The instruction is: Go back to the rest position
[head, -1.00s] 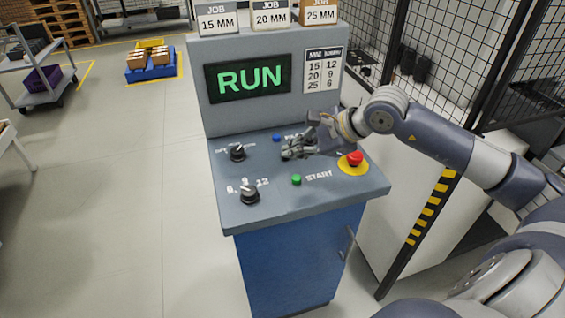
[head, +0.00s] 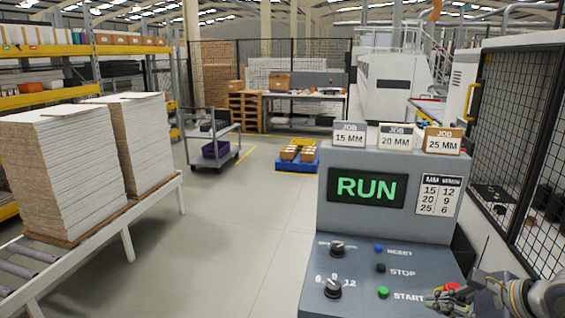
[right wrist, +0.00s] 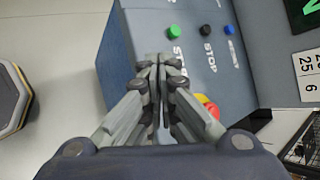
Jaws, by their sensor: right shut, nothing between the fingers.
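My right gripper (head: 440,300) is at the lower right of the head view, over the right side of the control console (head: 390,215). It is shut with nothing in it. In the right wrist view my right gripper (right wrist: 162,62) has its fingers together in front of the console. It partly hides the red emergency stop button (head: 452,287), which also shows in the right wrist view (right wrist: 208,103). The console screen (head: 367,188) reads RUN in green. The green START button (head: 383,292) and black STOP button (head: 381,268) are uncovered. My left gripper is not in view.
Two dark knobs sit on the console's left; the upper knob (head: 338,249) is near the blue RESET button (head: 378,248). A mesh fence (head: 520,150) stands at the right. Stacked boards (head: 60,170) lie on a roller conveyor at the left. The middle floor is clear.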

